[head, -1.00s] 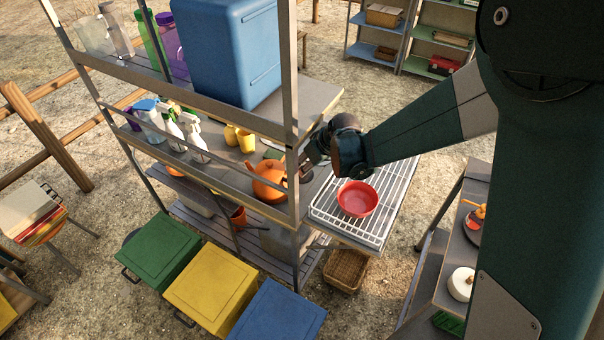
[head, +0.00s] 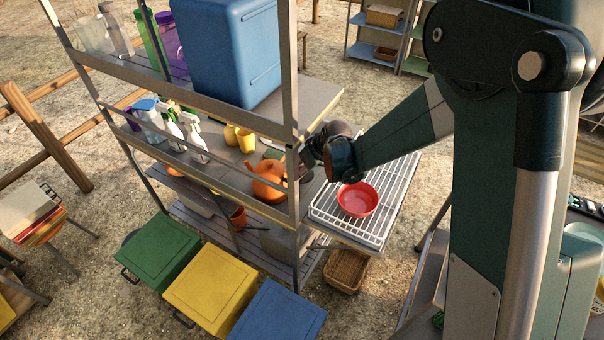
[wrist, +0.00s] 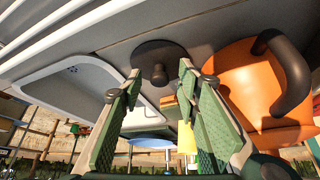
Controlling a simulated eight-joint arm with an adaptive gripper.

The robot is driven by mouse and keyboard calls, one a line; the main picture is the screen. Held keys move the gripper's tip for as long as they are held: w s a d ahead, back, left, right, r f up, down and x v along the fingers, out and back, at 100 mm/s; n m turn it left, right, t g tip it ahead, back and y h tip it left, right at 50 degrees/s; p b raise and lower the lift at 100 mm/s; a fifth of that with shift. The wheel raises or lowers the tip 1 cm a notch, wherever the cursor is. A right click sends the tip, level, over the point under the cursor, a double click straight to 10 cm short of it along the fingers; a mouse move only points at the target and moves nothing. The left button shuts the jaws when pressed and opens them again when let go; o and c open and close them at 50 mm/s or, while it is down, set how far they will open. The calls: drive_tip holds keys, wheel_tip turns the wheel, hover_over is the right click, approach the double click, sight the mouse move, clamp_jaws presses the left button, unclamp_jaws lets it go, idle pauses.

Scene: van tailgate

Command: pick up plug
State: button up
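The plug (wrist: 150,55) is a dark round disc with a stubby knob in the wrist view, lying on the grey worktop beside the sink (wrist: 60,82). My gripper (wrist: 160,84) is open and empty. Its green-padded fingers point at the plug, with the knob in line with the gap between the fingertips. I cannot tell how far the tips are from the knob. In the head view, my gripper (head: 306,160) is over the worktop, partly hidden by my wrist and the shelf post. I cannot make out the plug there.
An orange kettle (head: 268,182) stands close beside my gripper; it fills the right of the wrist view (wrist: 252,88). A red bowl (head: 357,199) sits on a wire rack (head: 325,213) to the right. A shelf post (head: 294,110) rises close in front.

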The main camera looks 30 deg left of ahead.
drive_tip(key=c, duration=0.9)
drive_tip(key=shift+c, duration=0.2)
drive_tip(key=shift+r, duration=0.15)
drive_tip(key=shift+r, duration=0.65)
drive_tip(key=shift+s+d+f+t+y, duration=0.15)
drive_tip(key=shift+d+t+y, duration=0.15)
drive_tip(key=shift+y, duration=0.45)
drive_tip(key=shift+s+d+t+y, duration=0.1)
drive_tip(key=shift+d+t+y, duration=0.2)
drive_tip(key=shift+y, duration=0.45)
